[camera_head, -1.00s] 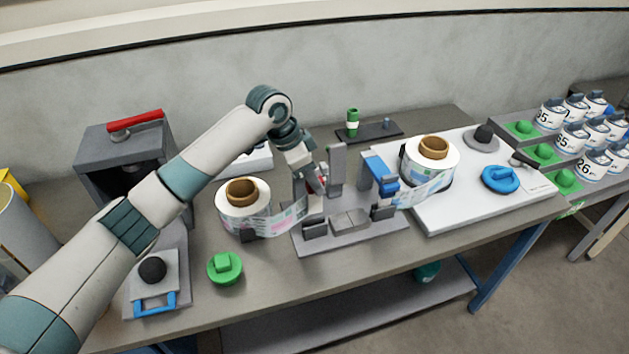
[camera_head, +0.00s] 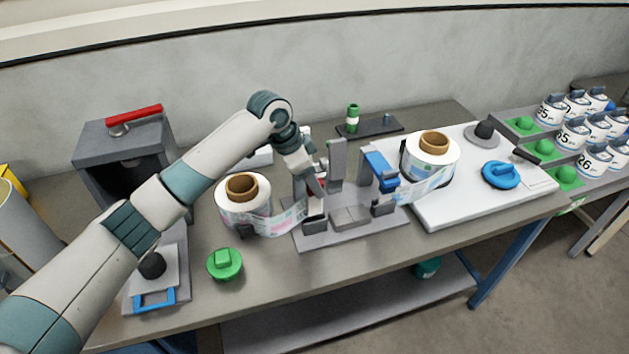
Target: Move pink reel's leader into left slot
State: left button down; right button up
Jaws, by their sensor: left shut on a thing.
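The pink reel (camera_head: 243,197), a white roll with a brown core and pink-printed labels, stands at the left of the table. Its leader (camera_head: 272,222) runs right from the roll to the left side of the grey slotted fixture (camera_head: 345,237). My left gripper (camera_head: 317,194) reaches down there, beside the upright grey post, and is shut on the leader's end. The fingertips are small and partly hidden by the fixture, so how deep the leader sits in the left slot cannot be told. My right gripper is not in view.
A second reel (camera_head: 430,161) on a white board has its strip running to the fixture's right side, by a blue clamp (camera_head: 379,164). A green knob (camera_head: 224,263) lies in front of the pink reel. A grey press with a red handle (camera_head: 134,117) stands back left.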

pick_arm(q)
jog(key=shift+f, duration=0.75)
jog(key=shift+f+b, duration=0.75)
jog(key=shift+f, duration=1.25)
jog(key=c, duration=1.5)
grip_release()
jog(key=shift+r, duration=0.15)
